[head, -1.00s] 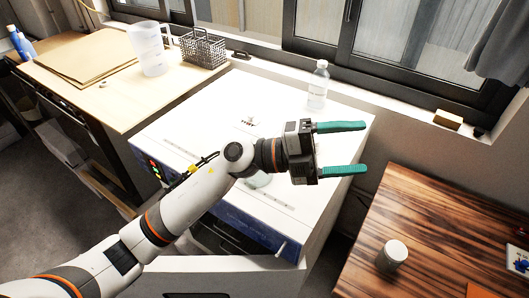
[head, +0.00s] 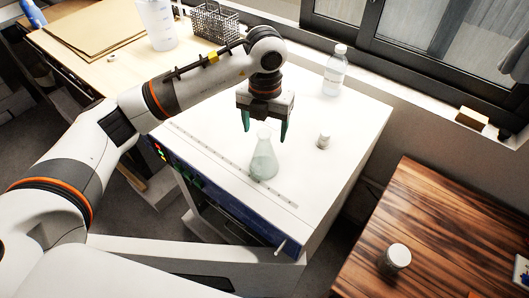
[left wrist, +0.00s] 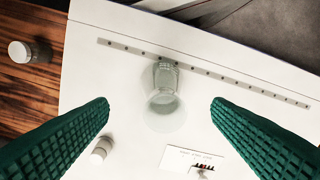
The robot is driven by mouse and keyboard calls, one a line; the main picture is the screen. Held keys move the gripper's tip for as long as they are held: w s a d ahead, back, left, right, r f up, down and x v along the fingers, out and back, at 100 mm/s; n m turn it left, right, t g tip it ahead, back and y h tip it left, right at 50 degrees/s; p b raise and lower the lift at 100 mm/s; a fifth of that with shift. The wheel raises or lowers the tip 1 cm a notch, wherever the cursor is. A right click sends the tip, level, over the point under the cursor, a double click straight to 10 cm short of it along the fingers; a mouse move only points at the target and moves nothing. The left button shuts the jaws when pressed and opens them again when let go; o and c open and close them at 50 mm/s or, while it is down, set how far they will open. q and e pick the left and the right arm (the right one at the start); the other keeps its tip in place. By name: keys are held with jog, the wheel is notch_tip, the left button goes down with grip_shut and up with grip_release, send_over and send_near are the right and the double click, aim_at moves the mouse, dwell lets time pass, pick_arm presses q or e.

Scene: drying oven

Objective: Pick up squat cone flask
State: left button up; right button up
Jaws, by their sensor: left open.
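The squat cone flask (head: 263,162) is clear glass with a pale tint. It stands upright on the white top of the drying oven (head: 345,115). My left gripper (head: 265,132) points down over the flask, with its green fingers open and empty. In the head view the fingertips appear on either side of the flask's neck; whether they are level with it is hard to tell. In the left wrist view the flask (left wrist: 164,106) lies between the two green fingers, apart from both. My right gripper is not in view.
A small white-capped jar (head: 323,141) and a clear bottle (head: 334,72) stand on the oven top. Another jar (head: 394,258) stands on the dark wooden table (head: 440,225). A wire basket (head: 214,22) and a plastic beaker (head: 157,24) are at the back left.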

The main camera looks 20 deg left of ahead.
aim_at(264, 144)
pick_arm(q)
jog(key=shift+f, duration=0.95)
jog(key=f+p, duration=0.2)
jog(key=f, duration=0.1)
jog(key=f+p, duration=0.1)
jog(key=shift+w+a+f, duration=0.25)
jog(key=shift+f, duration=0.5)
jog(key=shift+c, duration=0.5)
jog(key=c, duration=1.3)
jog(key=shift+r, duration=0.1)
